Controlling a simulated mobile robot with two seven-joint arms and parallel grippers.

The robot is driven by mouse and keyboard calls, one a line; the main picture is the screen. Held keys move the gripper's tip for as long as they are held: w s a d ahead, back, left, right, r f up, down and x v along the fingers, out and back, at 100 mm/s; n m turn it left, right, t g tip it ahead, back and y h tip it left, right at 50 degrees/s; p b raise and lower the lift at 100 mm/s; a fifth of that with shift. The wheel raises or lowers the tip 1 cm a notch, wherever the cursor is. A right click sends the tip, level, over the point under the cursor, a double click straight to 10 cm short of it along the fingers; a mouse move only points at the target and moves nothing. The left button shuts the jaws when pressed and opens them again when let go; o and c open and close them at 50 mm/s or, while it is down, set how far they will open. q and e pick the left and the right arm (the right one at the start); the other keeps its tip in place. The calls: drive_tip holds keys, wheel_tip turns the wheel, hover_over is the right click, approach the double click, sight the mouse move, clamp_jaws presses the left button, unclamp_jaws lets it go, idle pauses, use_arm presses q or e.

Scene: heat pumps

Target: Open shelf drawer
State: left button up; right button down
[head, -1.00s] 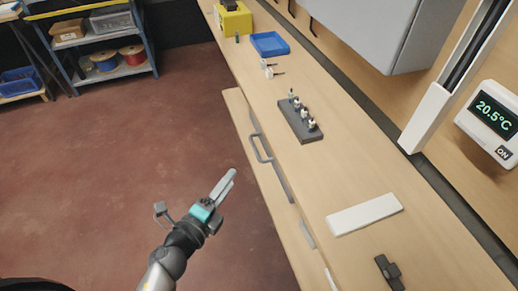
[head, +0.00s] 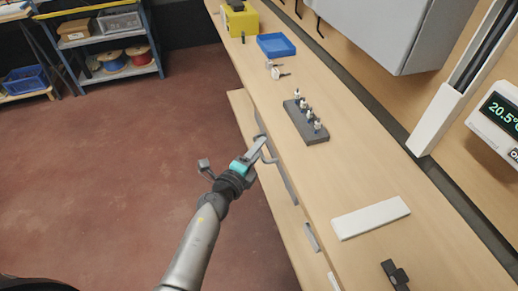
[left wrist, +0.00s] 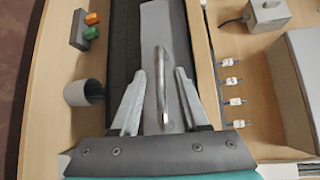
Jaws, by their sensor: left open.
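My left gripper (head: 260,147) is at the grey bar handle (head: 273,160) on the front of the wooden bench in the head view. In the left wrist view, the open fingers of my left gripper (left wrist: 160,74) lie on either side of the handle (left wrist: 162,88), with gaps visible. The handle stands on a grey drawer front (left wrist: 157,25). How far the drawer is out, if at all, I cannot tell. My right gripper is not in view.
The benchtop holds a dark rack (head: 306,124), a blue tray (head: 276,45) and a white plate (head: 370,217). The left wrist view shows a cup (left wrist: 84,92) and orange and green blocks (left wrist: 91,27) on wood. Red floor left of the bench is clear.

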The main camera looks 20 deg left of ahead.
use_arm(q)
drive_tip(key=shift+w+d+f, duration=0.1)
drive_tip(key=shift+w, duration=0.4)
clamp_jaws()
idle(1.2)
